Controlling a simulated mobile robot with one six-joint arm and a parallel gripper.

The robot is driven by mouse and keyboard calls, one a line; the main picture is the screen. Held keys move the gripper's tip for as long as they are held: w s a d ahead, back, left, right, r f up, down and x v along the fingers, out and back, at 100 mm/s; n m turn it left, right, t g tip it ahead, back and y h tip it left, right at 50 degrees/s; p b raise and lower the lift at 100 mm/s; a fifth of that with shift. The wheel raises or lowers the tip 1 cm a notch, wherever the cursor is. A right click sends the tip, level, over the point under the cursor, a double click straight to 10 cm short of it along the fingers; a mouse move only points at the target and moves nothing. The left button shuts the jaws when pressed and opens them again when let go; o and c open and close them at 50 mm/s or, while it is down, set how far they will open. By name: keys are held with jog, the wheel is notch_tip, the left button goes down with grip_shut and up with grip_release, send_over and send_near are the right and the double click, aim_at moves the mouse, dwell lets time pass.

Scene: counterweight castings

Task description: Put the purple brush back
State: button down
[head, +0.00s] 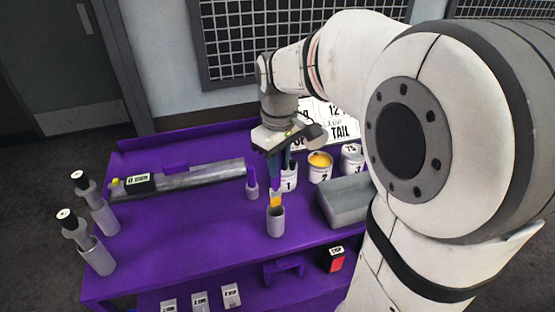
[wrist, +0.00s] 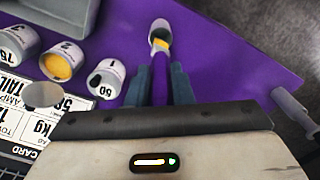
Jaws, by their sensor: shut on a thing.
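My gripper (head: 274,182) is shut on the purple brush (wrist: 160,90), whose handle runs between the two fingers. The brush points down, with its yellow-coated tip (head: 275,200) at the mouth of a grey cup (head: 276,223) near the table's front. In the wrist view the yellow tip overlaps the opening of this cup (wrist: 158,25). I cannot tell how deep the tip is.
Numbered paint pots, including pot 1 (head: 289,180) and yellow pot 2 (head: 320,167), stand close right and behind. A grey tray (head: 344,203) lies to the right. The purple table (head: 180,220) is clear between bottles and cups.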

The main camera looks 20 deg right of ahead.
aim_at(279, 197)
notch_tip(279, 197, down, 9)
jog(key=b, duration=0.6)
jog(key=shift+f, duration=0.15)
jog(key=shift+f+b, duration=0.8)
jog(key=shift+f, duration=0.2)
dwell(0.6)
jog(key=c, duration=1.2)
grip_release()
notch_tip(279, 197, up, 8)
jog(key=shift+f, duration=0.1)
